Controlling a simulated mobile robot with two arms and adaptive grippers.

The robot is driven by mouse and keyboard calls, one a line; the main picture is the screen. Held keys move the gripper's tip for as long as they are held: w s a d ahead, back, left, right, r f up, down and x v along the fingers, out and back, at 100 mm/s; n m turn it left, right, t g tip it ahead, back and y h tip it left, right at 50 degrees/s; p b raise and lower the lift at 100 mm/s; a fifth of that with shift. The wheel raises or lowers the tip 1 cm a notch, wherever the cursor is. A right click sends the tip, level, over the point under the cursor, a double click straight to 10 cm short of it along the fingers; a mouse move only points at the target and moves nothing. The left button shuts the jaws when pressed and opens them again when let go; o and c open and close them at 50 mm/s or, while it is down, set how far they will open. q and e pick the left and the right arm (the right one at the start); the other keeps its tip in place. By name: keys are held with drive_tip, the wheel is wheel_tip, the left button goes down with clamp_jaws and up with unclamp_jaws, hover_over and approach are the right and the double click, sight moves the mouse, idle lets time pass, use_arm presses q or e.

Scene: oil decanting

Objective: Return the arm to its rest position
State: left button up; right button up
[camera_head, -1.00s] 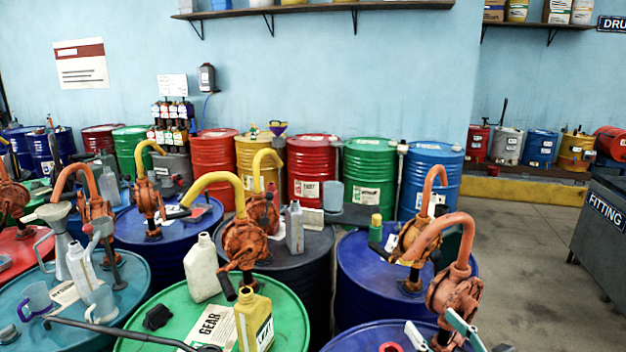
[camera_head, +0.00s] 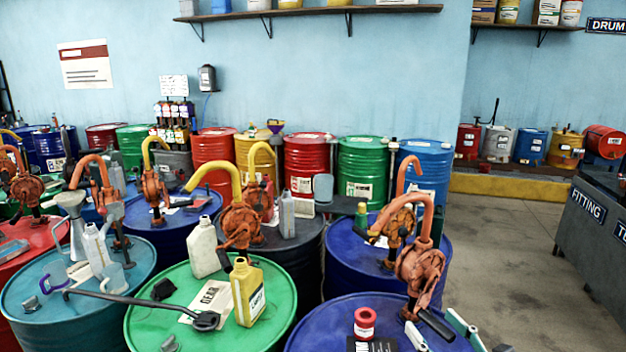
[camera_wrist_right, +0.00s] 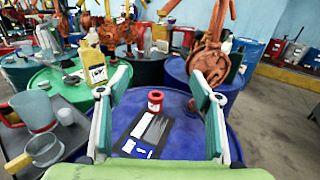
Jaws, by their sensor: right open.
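My right gripper (camera_head: 441,332) is at the bottom right of the head view, only its pale, green-edged fingers showing. In the right wrist view the two fingers (camera_wrist_right: 158,95) stand wide apart with nothing between them. They are over the blue drum (camera_head: 316,337) in the right foreground. A red spool-like object (camera_head: 365,322) stands on that drum, and it also shows beyond the fingers in the right wrist view (camera_wrist_right: 155,101). My left gripper is not in view.
An orange hand pump (camera_head: 418,268) rises close behind the right gripper. A green drum (camera_head: 165,325) with a yellow oil jug (camera_head: 246,292) stands to the left. A tray (camera_wrist_right: 65,165) with a grey jug (camera_wrist_right: 33,110) is left in the wrist view. Floor (camera_head: 500,250) is open at right.

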drive_tip(key=s+d+f+m+g+h, duration=0.3)
drive_tip(key=s+f+m, duration=0.35)
drive_tip(key=m, duration=0.55)
drive_tip(key=s+f+m+g+h, duration=0.4)
drive_tip(key=f+m, duration=0.4)
drive_tip(key=m, duration=0.5)
drive_tip(key=s+a+f+m+g+y, duration=0.1)
drive_tip(key=s+a+f+m+g, duration=0.25)
drive_tip(key=s+m, duration=0.4)
drive_tip(key=s+a+f+m+g+y, duration=0.1)
drive_tip(key=s+a+f+m+g, duration=0.3)
drive_tip(key=s, duration=0.7)
wheel_tip(320, 180, down, 40)
drive_tip(key=s+d+b, duration=0.1)
drive_tip(key=s+b, duration=0.2)
drive_tip(key=b, duration=0.9)
use_arm(q)
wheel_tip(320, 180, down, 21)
drive_tip(key=b, duration=0.9)
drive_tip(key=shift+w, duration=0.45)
use_arm(e)
drive_tip(key=s+d+f+g, duration=0.1)
drive_tip(key=s+f, duration=0.7)
drive_tip(key=f, duration=0.4)
drive_tip(key=s+d+f, duration=0.2)
drive_tip(key=s+f, duration=0.6)
drive_tip(key=f, duration=0.4)
drive_tip(key=shift+s+f+m+g+h, duration=0.3)
drive_tip(key=shift+m+g, duration=0.05)
